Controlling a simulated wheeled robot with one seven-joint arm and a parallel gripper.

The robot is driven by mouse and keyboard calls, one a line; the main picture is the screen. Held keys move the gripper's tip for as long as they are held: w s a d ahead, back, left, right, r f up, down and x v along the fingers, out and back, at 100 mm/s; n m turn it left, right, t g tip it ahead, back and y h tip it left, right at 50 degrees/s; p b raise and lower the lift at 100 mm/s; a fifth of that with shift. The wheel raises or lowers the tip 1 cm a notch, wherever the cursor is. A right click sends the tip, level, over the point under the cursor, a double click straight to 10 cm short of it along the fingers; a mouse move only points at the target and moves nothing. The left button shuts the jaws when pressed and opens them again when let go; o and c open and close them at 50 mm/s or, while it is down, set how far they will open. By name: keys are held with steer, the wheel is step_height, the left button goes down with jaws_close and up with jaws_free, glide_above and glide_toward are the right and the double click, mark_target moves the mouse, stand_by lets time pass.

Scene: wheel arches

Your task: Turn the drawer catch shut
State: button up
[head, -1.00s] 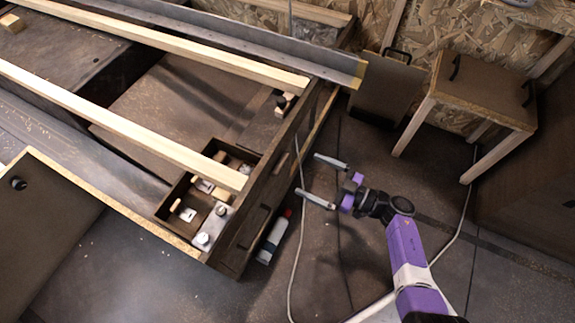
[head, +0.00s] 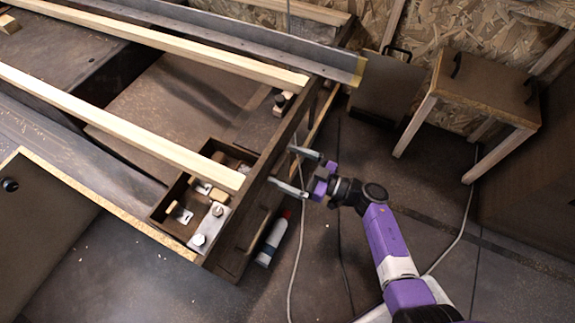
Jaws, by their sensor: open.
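My gripper (head: 282,165) is open and empty, its two pale fingers apart and pointing left at the dark front of the long low unit (head: 236,250). The fingertips are at or very close to this front; I cannot tell whether they touch it. An open-topped dark drawer box (head: 160,211) with compartments sits behind the front. A dark handle (head: 256,230) is on the front, below and left of the fingers. I cannot make out the drawer catch for certain; the part of the front by the fingertips is small and partly hidden.
A metal plate with two round knobs (head: 208,229) sits at the drawer's near corner. Pale wooden beams (head: 120,121) cross above. A white and red bottle (head: 273,240) and a cable (head: 298,262) lie on the floor. A small table (head: 485,90) stands at right.

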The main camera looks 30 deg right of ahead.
steer(key=shift+c, duration=0.4)
steer(key=c, duration=1.3)
steer(key=n, duration=0.4)
steer(key=shift+s+a, duration=0.1)
steer(key=n, duration=0.5)
steer(key=shift+a+f, duration=0.1)
steer(key=shift+f, duration=0.1)
steer(key=shift+s+f+n+b, duration=0.1)
steer(key=shift+n+b, duration=0.7)
steer(key=shift+n, duration=1.45)
steer(key=shift+f+n+b, duration=0.1)
steer(key=shift+n+b, duration=0.65)
steer(key=shift+n, duration=1.5)
